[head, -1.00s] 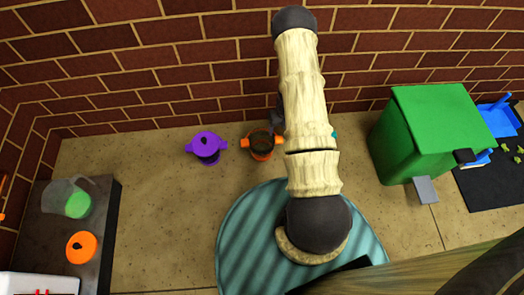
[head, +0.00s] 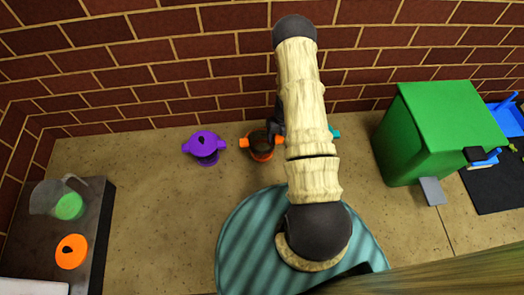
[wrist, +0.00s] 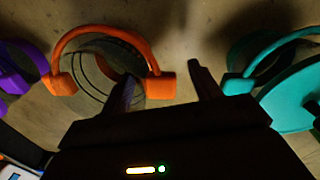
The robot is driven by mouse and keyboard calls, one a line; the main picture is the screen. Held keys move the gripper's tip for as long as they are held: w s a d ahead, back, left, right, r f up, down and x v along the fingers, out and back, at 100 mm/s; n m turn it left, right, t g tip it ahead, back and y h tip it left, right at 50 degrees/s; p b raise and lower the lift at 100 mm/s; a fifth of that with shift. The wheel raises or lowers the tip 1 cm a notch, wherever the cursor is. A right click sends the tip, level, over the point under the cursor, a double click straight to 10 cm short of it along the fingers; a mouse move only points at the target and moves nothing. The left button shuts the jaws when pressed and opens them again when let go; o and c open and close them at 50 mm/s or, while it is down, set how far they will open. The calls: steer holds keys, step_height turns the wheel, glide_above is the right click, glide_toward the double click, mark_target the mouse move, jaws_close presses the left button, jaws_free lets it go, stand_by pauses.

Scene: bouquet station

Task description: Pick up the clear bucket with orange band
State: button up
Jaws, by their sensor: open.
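The clear bucket with orange band (head: 261,155) stands on the floor by the brick wall in the head view, partly hidden by my arm. In the wrist view its orange handle (wrist: 105,33) arches over the dark round opening. My gripper (wrist: 165,82) is open and empty. Its left finger overlaps the bucket's right side, and its right finger is over the gap toward the teal bucket (wrist: 285,90). The right orange handle lug (wrist: 160,87) shows between the fingers. I cannot tell whether the fingers touch the bucket. In the head view the gripper (head: 275,125) is at the bucket's upper right.
A purple bucket (head: 206,155) stands close on the left. A green bin (head: 425,150) is farther right. A dark bench (head: 92,230) at the left holds a clear jug (head: 55,198) and an orange-lidded thing (head: 71,251). A striped round mat (head: 240,250) lies in front.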

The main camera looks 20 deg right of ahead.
steer(key=shift+f, duration=0.15)
stand_by(0.4)
steer(key=c, duration=1.2)
steer(key=shift+o, duration=0.2)
step_height(320, 180, up, 10)
steer(key=p, duration=0.6)
steer(key=shift+p, duration=0.4)
